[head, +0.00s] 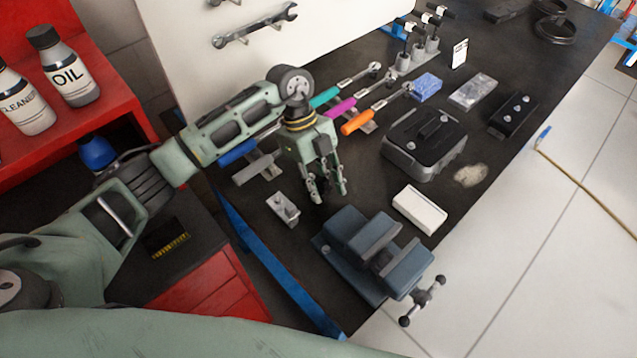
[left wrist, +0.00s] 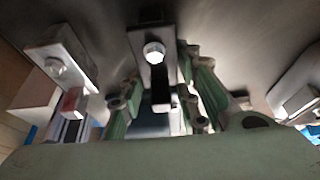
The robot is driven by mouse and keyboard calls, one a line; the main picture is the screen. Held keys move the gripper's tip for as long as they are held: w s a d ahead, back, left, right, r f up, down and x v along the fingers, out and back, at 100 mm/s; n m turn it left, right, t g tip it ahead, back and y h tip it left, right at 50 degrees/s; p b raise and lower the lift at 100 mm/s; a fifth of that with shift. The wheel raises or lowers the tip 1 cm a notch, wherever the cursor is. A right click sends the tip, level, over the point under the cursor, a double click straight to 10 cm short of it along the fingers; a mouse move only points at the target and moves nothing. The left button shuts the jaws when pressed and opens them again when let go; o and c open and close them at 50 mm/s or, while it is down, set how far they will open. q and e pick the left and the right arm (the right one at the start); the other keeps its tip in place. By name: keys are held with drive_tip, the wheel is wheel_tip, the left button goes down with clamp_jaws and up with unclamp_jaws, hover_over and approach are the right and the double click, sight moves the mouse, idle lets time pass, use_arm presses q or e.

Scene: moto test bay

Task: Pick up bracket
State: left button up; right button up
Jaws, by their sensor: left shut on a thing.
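My left gripper (head: 328,198) hangs over the dark bench, left of the grey casing and behind the blue vise. In the left wrist view a metal bracket (left wrist: 152,72) with a round bolt head is between the two fingers of my left gripper (left wrist: 155,112), which are shut on it. In the head view the fingers mostly hide this bracket. A second, similar metal bracket (head: 284,209) with a bolt lies on the bench left of the gripper. It also shows at the left of the left wrist view (left wrist: 58,68). My right gripper is not in view.
The blue vise (head: 365,253) is in front of the gripper. A white box (head: 419,209) and the grey casing (head: 424,143) are to its right. Ratchets with coloured handles, such as an orange one (head: 357,122), lie behind. The red shelf (head: 90,125) is at the left.

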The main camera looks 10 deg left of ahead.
use_arm(q)
clamp_jaws()
drive_tip(key=shift+r, duration=0.1)
